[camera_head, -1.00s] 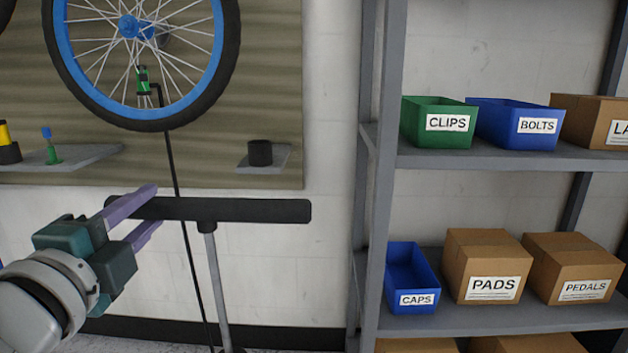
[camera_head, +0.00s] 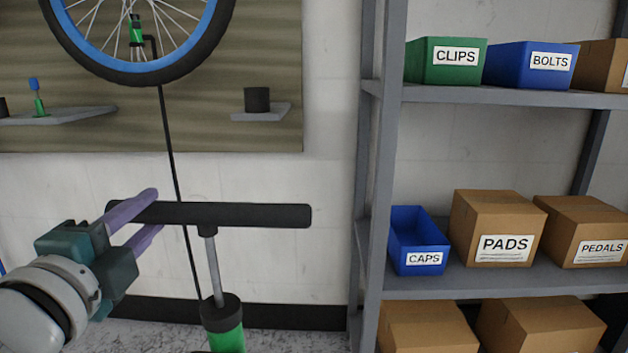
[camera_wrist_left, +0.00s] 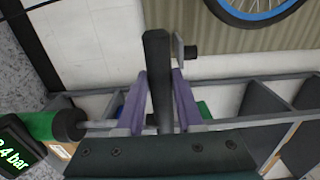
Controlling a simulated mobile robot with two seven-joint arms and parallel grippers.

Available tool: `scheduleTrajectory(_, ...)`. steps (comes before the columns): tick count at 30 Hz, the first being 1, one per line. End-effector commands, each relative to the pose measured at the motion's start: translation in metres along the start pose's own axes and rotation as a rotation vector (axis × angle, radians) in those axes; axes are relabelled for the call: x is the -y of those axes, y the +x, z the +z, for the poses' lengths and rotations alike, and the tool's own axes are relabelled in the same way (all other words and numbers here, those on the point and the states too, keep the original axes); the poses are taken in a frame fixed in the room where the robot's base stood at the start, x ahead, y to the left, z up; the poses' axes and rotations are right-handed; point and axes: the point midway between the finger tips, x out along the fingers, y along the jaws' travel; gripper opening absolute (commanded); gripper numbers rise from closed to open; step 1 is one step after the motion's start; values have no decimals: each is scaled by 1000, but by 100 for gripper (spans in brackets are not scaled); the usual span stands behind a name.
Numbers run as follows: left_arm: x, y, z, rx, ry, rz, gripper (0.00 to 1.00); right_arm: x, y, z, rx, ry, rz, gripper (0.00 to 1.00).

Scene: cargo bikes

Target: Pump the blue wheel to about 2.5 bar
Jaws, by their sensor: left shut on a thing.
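The blue wheel (camera_head: 140,68) hangs on the wall board, its upper part out of the head view; its rim also shows in the wrist view (camera_wrist_left: 265,16). A green pump head (camera_head: 136,32) sits at its rim, with a black hose (camera_head: 170,150) running down. The floor pump (camera_head: 222,330) has a green body, a grey rod (camera_head: 214,270) and a black T-handle (camera_head: 240,215). My left gripper (camera_head: 152,212) is shut on the handle's left half. In the wrist view, the pump display (camera_wrist_left: 14,148) reads about 2.4 bar, its first digit partly cut off. My right gripper is out of view.
A grey shelf rack (camera_head: 375,200) stands right, with a green CLIPS bin (camera_head: 430,72), blue BOLTS bin (camera_head: 520,75), blue CAPS bin (camera_head: 415,258) and cardboard boxes. Small ledges on the board hold a black cup (camera_head: 257,99) and a green-blue item (camera_head: 37,98).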

Motion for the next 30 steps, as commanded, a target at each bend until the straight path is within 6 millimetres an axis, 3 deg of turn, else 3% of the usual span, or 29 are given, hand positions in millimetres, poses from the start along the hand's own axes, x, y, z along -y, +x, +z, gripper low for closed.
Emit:
scheduleTrajectory(1,-21,-1,1,6,1,14,0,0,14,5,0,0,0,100)
scheduleTrajectory(19,-105,-1,2,6,1,15,0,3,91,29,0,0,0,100)
scheduleTrajectory(20,-96,-1,2,6,1,14,39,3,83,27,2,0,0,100)
scheduleTrajectory(30,-91,-1,1,3,1,6,77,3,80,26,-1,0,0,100)
